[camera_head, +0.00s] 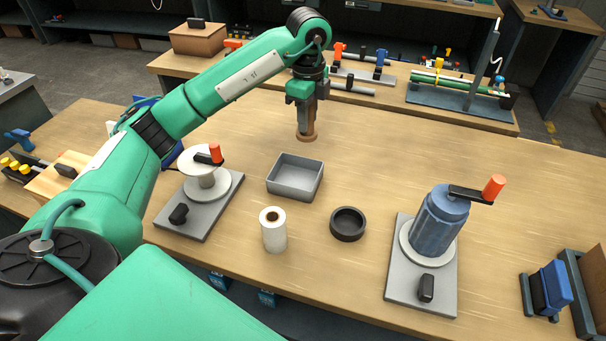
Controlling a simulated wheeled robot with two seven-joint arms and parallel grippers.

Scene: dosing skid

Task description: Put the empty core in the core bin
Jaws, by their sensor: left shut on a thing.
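My left gripper (306,96) points down over the table and is shut on a brown tube, which looks like the empty core (306,128). The core hangs upright below the fingers, beyond the grey bin and slightly to its right in the picture. An open grey rectangular bin (294,192), which looks like the core bin, stands on the table and looks empty. Whether the core's lower end touches the table is hard to tell. My right gripper is out of view.
A white roll (274,232) and a black round dish (348,224) stand in front of the bin. A crank stand with a white spool (206,180) is at left, another with a blue roll (438,222) at right. The table's right-centre is clear.

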